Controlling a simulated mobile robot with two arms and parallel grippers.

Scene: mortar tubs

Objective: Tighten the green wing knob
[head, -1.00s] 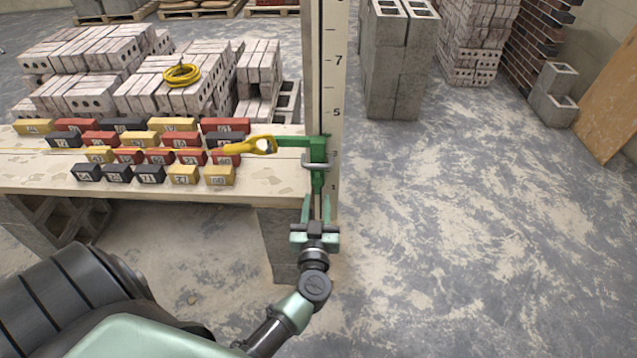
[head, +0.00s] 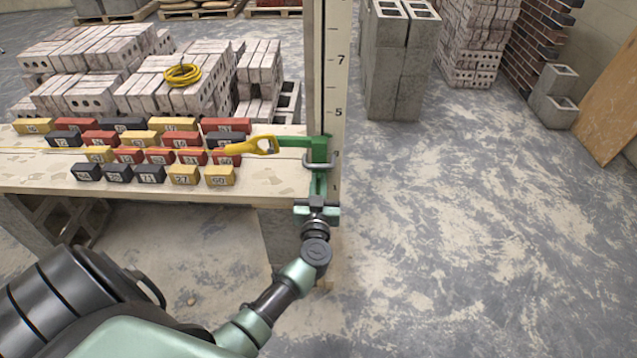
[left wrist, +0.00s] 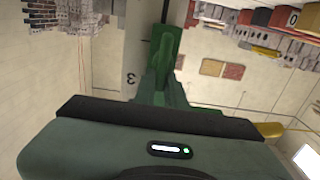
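A green clamp (head: 319,150) with a grey metal loop sits on the upright numbered post, at the right end of the plank. The green wing knob cannot be told apart clearly from the clamp and my fingers. My left gripper (head: 318,188) is at the lower green part of the clamp, its fingers pointing at it. Green on green hides whether the fingers touch or grip anything. In the left wrist view a dark green upright part (left wrist: 167,50) stands just beyond the gripper body, against the post. My right gripper is not in view.
A yellow-handled tool (head: 250,146) lies against the clamp's left arm. The plank (head: 40,184) holds rows of numbered red, black and yellow blocks. Grey concrete blocks (head: 398,70) stand behind, right of the post. The floor (head: 480,220) at right is clear.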

